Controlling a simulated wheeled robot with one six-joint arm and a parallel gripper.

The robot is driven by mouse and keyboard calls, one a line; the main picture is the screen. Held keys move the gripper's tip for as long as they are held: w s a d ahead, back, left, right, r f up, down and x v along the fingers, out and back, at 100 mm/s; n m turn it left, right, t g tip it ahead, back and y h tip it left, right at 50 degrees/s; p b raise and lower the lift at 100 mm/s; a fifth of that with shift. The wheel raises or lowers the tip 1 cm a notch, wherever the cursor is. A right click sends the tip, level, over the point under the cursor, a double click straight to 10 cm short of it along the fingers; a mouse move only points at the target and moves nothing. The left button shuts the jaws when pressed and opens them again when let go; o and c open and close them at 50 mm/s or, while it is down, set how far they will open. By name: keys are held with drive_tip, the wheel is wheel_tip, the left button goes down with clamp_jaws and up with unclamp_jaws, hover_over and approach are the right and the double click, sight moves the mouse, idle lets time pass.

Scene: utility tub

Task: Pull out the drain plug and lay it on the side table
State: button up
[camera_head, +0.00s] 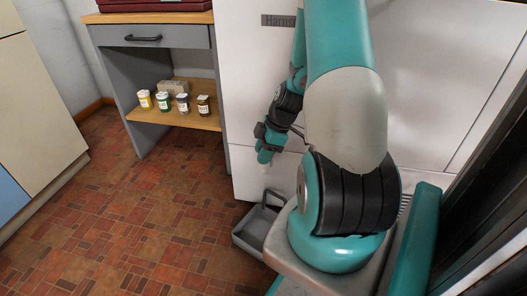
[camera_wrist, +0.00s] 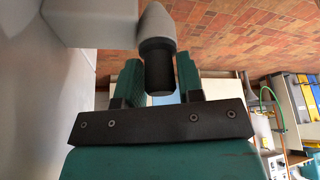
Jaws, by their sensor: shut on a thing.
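My gripper (camera_head: 264,158) is low in front of the white tub (camera_head: 258,85), pointing down; in the wrist view its two teal fingers (camera_wrist: 159,78) are closed around a black cylindrical piece, which looks like the drain plug (camera_wrist: 160,72). A pale grey rounded fitting (camera_wrist: 156,25) meets the black piece, beside a grey block (camera_wrist: 90,22). I cannot tell whether the plug is seated in the fitting or apart from it. The side table (camera_head: 152,31) is grey with a drawer and wooden top, left of the tub; only the front of its top shows.
A dark red case (camera_head: 155,5) stands on the side table. Several small jars (camera_head: 164,101) and a grey block (camera_head: 173,87) sit on its lower shelf. A grey tray (camera_head: 243,239) lies on the brick-patterned floor below my gripper. Floor at left is clear.

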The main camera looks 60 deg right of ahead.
drive_tip(key=shift+r, duration=0.15)
drive_tip(key=shift+r+p, duration=2.15)
drive_tip(key=shift+r, duration=0.1)
